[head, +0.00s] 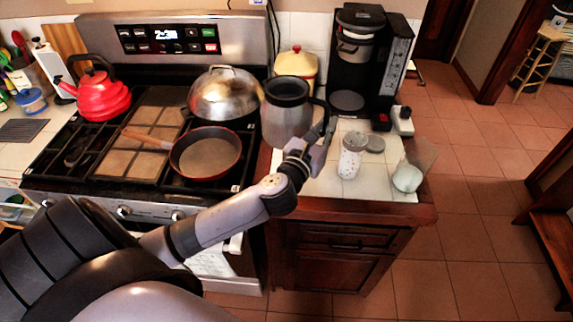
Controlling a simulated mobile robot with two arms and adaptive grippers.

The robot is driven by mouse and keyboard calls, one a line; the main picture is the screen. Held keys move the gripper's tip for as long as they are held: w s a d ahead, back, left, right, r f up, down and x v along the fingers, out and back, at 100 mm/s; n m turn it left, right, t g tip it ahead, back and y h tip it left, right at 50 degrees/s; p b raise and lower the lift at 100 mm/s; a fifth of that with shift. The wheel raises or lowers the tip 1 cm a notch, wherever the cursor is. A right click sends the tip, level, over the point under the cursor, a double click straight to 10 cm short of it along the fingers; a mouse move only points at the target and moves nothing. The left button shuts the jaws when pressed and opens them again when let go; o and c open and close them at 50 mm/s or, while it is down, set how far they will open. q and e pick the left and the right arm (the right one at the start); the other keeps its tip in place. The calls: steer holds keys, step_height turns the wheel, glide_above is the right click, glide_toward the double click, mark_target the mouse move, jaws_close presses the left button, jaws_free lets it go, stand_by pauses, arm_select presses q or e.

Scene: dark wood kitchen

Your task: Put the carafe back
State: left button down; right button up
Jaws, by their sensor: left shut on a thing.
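The carafe (286,112) is a steel pot with a black lid and a black handle on its right side. It is upright over the left part of the tiled counter, beside the stove; I cannot tell whether its base touches the counter. My left gripper (322,140) is shut on the carafe at its handle side. The black coffee maker (361,60) stands at the back of the counter, to the right of the carafe. Its round base plate (347,101) is bare. My right gripper is not in view.
A yellow canister (297,66) is behind the carafe. The stove holds a pan (207,154), a domed pot (226,94) and a red kettle (102,96).

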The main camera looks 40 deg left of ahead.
arm_select(q)
steer(key=shift+y, duration=0.3)
steer(key=w+f+b, duration=0.1)
steer(key=f+b, duration=0.1)
steer(key=f, duration=0.3)
steer(key=w+a+f+b, duration=0.1)
steer(key=f+b, duration=0.1)
steer(key=f, duration=0.4)
steer(key=w+f+b, duration=0.1)
steer(key=f+b, duration=0.1)
steer(key=f, duration=0.4)
steer(key=shift+a, duration=0.35)
steer(key=shift+f, duration=0.15)
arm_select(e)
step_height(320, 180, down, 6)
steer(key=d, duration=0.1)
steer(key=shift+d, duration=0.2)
arm_select(q)
steer(key=shift+b, duration=0.3)
steer(key=c, duration=1.7)
jaws_free()
steer(key=shift+s+f, duration=0.1)
steer(key=shift+f, duration=0.05)
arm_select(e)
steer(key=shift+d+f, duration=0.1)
